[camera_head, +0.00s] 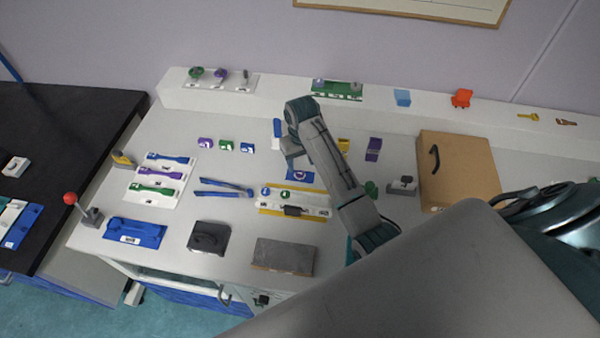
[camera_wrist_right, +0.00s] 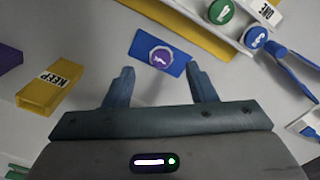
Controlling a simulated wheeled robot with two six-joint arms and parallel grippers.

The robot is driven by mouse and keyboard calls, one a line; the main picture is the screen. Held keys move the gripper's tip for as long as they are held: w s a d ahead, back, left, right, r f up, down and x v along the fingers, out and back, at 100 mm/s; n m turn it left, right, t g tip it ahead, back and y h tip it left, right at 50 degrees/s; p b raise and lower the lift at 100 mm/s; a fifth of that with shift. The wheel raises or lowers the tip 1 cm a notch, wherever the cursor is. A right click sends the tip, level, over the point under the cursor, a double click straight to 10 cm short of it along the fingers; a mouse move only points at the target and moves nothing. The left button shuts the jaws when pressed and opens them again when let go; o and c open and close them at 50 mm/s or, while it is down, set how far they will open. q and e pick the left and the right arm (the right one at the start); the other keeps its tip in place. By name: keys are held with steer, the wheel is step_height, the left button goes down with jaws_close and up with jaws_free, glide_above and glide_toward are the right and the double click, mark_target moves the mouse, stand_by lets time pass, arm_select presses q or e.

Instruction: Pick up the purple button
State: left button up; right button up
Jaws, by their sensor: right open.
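The purple button (camera_wrist_right: 161,57) is a round purple disc with a white mark, lying on a blue rectangular plate (camera_wrist_right: 140,43). In the head view the blue plate (camera_head: 300,176) lies on the grey table just below my right gripper (camera_head: 291,151), partly hidden by my right arm. In the right wrist view my right gripper (camera_wrist_right: 159,72) is open and empty, its two fingers pointing toward the button, one on each side of it in the picture. The button is fully visible between the fingertips. The height gap cannot be judged exactly. My left gripper is not in view.
A yellow block marked KEEP (camera_wrist_right: 50,88) lies left of the gripper. A white-and-yellow board (camera_head: 296,201) with green and blue round buttons lies close by. Blue tongs (camera_head: 226,188), small coloured blocks (camera_head: 226,145) and a brown box (camera_head: 458,168) stand around.

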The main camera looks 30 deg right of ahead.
mark_target(300, 173)
steer(key=shift+f, duration=0.25)
steer(key=shift+w+f+p, duration=0.35)
steer(key=shift+f+p, duration=0.5)
step_height(300, 173, down, 3)
steer(key=shift+w+r+p, duration=0.1)
steer(key=shift+p, duration=0.4)
steer(key=shift+f, duration=0.25)
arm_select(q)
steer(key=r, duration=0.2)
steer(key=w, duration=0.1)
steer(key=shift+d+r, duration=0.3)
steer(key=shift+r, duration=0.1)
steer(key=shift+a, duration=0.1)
arm_select(e)
steer(key=c, duration=1)
